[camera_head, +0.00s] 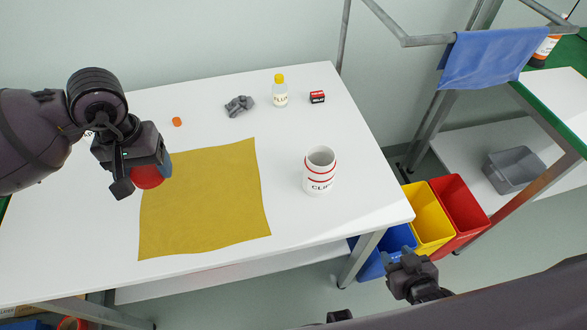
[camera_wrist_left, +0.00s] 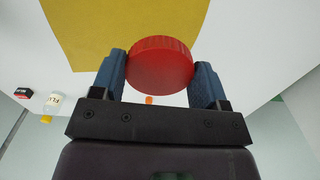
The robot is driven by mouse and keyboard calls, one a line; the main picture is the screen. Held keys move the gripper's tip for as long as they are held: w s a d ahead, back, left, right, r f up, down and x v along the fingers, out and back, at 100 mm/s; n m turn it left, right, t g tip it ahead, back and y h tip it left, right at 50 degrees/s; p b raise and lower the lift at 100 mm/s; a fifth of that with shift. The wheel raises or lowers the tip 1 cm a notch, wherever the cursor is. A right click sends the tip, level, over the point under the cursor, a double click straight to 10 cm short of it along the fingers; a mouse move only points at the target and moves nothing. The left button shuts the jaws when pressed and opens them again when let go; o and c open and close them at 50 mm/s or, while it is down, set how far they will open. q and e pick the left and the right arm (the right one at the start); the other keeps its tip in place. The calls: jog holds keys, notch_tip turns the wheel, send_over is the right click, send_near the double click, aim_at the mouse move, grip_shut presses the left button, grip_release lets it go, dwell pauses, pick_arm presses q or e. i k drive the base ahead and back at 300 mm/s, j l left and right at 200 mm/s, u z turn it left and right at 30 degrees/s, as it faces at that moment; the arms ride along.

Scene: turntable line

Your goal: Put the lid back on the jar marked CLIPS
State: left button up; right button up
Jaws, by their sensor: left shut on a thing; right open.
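The white jar (camera_head: 320,172) with red bands stands upright and open-topped on the right part of the table, its lettering facing me and only partly readable as CLIP. My left gripper (camera_head: 146,174) is shut on a round red lid (camera_head: 147,178), left of the jar and above the left edge of the yellow cloth. In the left wrist view the red lid (camera_wrist_left: 160,64) sits between the two blue fingers of the gripper (camera_wrist_left: 160,80). My right gripper (camera_head: 408,272) is open and empty, at the lower right beyond the table's edge.
A yellow cloth (camera_head: 205,205) lies on the white table (camera_head: 330,240). Toward the back are an orange piece (camera_head: 177,122), a grey crumpled thing (camera_head: 239,106), a yellow-capped bottle (camera_head: 280,92) and a small red-black box (camera_head: 317,97). Yellow (camera_head: 428,220) and red (camera_head: 460,210) bins stand right.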

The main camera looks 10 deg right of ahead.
aim_at(319, 172)
jog(key=j+z, duration=0.35)
jog(key=k+j+z, duration=0.1)
jog(key=j+z, duration=0.25)
jog(key=k+j+z, duration=0.15)
jog(key=z, duration=0.2)
jog(key=j, duration=0.1)
